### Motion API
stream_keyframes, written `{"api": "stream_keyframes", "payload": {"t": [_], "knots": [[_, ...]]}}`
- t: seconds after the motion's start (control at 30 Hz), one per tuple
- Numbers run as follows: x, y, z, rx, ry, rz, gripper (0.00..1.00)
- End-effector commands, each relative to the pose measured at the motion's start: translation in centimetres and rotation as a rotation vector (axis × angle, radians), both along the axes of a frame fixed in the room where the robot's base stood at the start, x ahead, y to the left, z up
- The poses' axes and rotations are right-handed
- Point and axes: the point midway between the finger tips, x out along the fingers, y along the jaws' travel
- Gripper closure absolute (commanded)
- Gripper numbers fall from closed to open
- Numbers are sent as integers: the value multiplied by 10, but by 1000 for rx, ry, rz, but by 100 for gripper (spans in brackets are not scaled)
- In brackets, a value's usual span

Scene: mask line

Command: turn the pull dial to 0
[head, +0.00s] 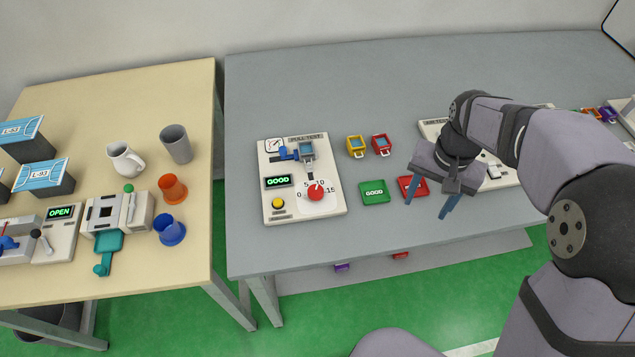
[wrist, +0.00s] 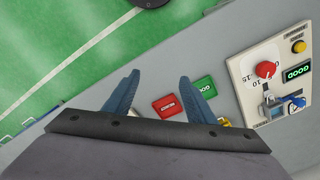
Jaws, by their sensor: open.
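The pull test panel (head: 330,203) is a white board on the grey table, left of my arm in the head view. Its red dial (head: 316,192) sits low on the panel among the printed marks 0, 5, 10 and 15; I cannot tell exactly which mark it points to. The dial also shows at the right of the wrist view (wrist: 266,69). My gripper (head: 425,207) is open and empty, above the table to the right of the panel and apart from it. In the wrist view its two blue fingers (wrist: 158,95) are spread wide.
A green GOOD tray (head: 375,198) and a red tray (head: 404,186) lie between the panel and my gripper. A yellow holder (head: 356,144) and a red holder (head: 381,143) stand behind them. The panel carries a yellow button (head: 278,203) and a GOOD display (head: 278,181).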

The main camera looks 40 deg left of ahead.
Motion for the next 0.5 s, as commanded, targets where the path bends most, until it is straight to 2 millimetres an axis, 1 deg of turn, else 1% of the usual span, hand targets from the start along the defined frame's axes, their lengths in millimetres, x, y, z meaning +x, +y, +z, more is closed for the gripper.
{"api": "stream_keyframes", "payload": {"t": [0.03,0.07,0.1,0.17,0.2,0.3,0.4,0.5], "knots": [[3,34,0,-1,1,24,49],[3,51,0,-1,3,31,49],[3,74,0,-1,2,41,49],[0,108,-2,-1,2,55,49],[-4,128,-3,-2,2,62,49],[-18,175,-7,-1,1,79,49],[-33,210,-11,-1,0,93,49],[-46,233,-14,0,0,100,49]]}}
